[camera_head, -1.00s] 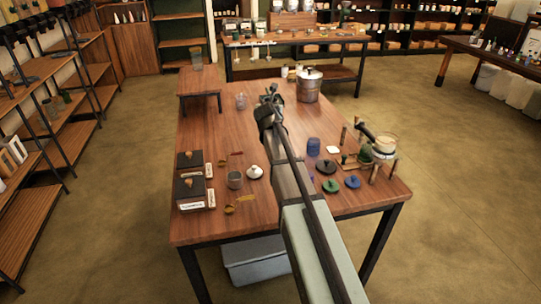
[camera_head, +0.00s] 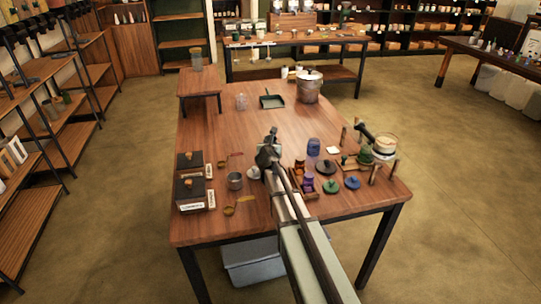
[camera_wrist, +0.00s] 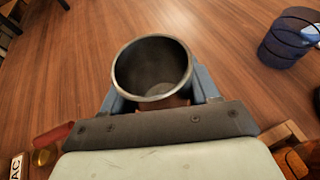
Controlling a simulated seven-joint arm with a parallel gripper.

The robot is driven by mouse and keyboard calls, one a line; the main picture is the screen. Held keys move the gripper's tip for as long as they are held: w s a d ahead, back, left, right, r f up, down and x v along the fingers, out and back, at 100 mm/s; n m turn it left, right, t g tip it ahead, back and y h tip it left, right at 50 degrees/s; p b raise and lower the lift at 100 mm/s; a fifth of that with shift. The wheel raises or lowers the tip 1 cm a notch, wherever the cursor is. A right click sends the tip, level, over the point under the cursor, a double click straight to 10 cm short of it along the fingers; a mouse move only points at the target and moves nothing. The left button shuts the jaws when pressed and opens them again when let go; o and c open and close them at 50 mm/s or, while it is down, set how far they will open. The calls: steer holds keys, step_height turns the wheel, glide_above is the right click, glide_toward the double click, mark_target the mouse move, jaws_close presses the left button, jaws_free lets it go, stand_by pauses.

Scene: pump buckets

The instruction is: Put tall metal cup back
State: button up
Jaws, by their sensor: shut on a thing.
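A tall metal cup (camera_wrist: 152,70) fills the middle of the wrist view, its round mouth facing the camera and its inside dark and apparently empty. The blue fingers of my gripper (camera_wrist: 155,92) are shut on it, one on each side. In the head view my gripper (camera_head: 268,150) is over the middle of the wooden table; the held cup is hard to make out there. From these views I cannot tell whether the cup's base touches the table.
A smaller metal cup (camera_head: 235,181) and a white lidded pot (camera_head: 254,173) stand left of my arm. A blue cup (camera_head: 314,147), dark lids (camera_head: 326,167) and small jars (camera_head: 307,182) are to the right. A green tray (camera_head: 272,101) and steel pot (camera_head: 308,88) stand farther back.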

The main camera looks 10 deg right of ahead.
steer(key=shift+f, duration=2.05)
steer(key=shift+f, duration=0.15)
steer(key=o, duration=1.1)
steer(key=shift+s, duration=0.1)
steer(key=v, duration=1.3)
steer(key=shift+s+a, duration=0.15)
steer(key=shift+s, duration=0.1)
